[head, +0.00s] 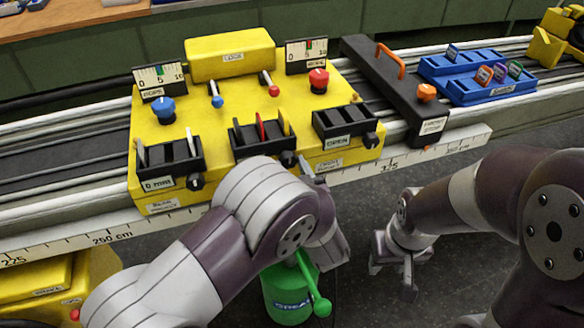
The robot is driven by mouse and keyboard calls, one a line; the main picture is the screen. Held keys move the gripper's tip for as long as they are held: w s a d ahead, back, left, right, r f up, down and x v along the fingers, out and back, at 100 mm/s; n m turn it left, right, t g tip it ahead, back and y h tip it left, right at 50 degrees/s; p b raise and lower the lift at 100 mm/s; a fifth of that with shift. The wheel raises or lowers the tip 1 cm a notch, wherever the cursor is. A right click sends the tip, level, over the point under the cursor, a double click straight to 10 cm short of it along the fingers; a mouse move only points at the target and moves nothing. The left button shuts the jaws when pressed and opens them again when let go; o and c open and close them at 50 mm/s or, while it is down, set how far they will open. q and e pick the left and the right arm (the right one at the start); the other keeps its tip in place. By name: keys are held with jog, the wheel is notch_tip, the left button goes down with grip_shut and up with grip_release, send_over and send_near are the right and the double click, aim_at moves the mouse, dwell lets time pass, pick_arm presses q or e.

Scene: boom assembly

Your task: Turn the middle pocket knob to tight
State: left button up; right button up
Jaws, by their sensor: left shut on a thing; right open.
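The yellow fixture (219,133) carries three black pockets along its front. The middle pocket (247,143) holds thin upright plates, one red and one yellow. Its dark knob (289,158) sits at the pocket's front right corner, partly hidden by my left arm. My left gripper (304,166) reaches up to this knob and is shut on it; the fingertips are mostly hidden, and the knob's setting cannot be read. My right gripper (392,267) is open and empty, low over the floor in front of the rail, away from the fixture.
The left pocket (170,156), labelled "0 mm", and right pocket (345,121), labelled "OPEN", have their own knobs. Blue (164,109) and red (319,80) knobs stand behind. A black bar with an orange handle (391,61) and blue tray (493,88) lie right. A green can (289,290) stands below.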

pick_arm(q)
jog(key=o, duration=1)
jog(key=shift+o, duration=0.2)
jog(key=v, duration=1.2)
jog(key=shift+s, duration=0.35)
jog(key=shift+w+d, duration=0.1)
jog(key=shift+w, duration=0.05)
